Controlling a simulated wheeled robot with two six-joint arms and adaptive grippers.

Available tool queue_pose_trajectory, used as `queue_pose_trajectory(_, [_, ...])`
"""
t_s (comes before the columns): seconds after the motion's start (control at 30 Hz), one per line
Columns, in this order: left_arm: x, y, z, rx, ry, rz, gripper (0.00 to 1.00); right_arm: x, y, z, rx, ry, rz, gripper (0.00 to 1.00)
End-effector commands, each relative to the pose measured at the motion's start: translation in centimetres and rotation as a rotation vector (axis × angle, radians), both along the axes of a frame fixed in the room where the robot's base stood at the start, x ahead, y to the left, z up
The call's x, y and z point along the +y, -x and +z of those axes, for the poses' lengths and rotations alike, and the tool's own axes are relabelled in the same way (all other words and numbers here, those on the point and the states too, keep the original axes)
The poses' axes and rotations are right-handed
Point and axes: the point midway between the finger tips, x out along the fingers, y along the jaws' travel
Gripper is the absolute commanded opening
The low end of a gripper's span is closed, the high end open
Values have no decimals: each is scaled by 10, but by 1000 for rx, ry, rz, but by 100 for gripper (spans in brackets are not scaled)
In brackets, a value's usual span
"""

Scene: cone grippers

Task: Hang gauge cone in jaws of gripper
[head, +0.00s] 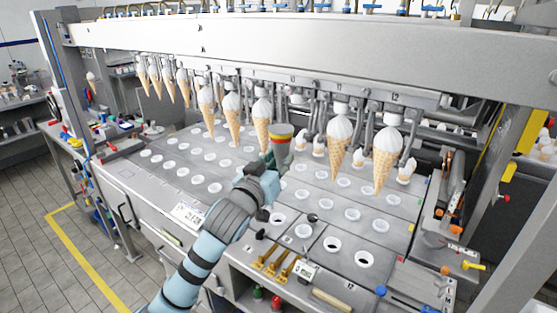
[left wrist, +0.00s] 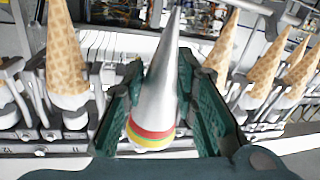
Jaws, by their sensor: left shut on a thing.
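The gauge cone (head: 280,140) is silver metal with red, yellow and green bands at its wide end. My left gripper (head: 271,165) is shut on it and holds it wide end up, in front of the machine's row of hanging cones. In the left wrist view the gauge cone (left wrist: 155,95) sits between the green finger pads of the left gripper (left wrist: 163,85). The machine's grippers hang under the long beam; several hold waffle cones, such as one (head: 263,122) just left of the gauge cone. Behind the gauge cone is a gap in the row. My right gripper is out of view.
A waffle cone (head: 339,142) with a white top hangs right of the gap, and another (head: 386,155) hangs farther right. The metal deck (head: 330,200) below has rows of round holes. Brass parts (head: 277,263) lie on the front ledge. The thick beam (head: 300,38) crosses above.

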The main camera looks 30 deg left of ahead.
Motion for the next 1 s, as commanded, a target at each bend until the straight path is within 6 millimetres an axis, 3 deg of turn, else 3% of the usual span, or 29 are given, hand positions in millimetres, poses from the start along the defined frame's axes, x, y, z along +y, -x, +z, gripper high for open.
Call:
queue_pose_trajectory(0.37, [0,-2,1,-1,1,0,0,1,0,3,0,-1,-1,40])
queue_pose_trajectory(1.0, [-1,-34,1,-1,1,0,0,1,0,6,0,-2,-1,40])
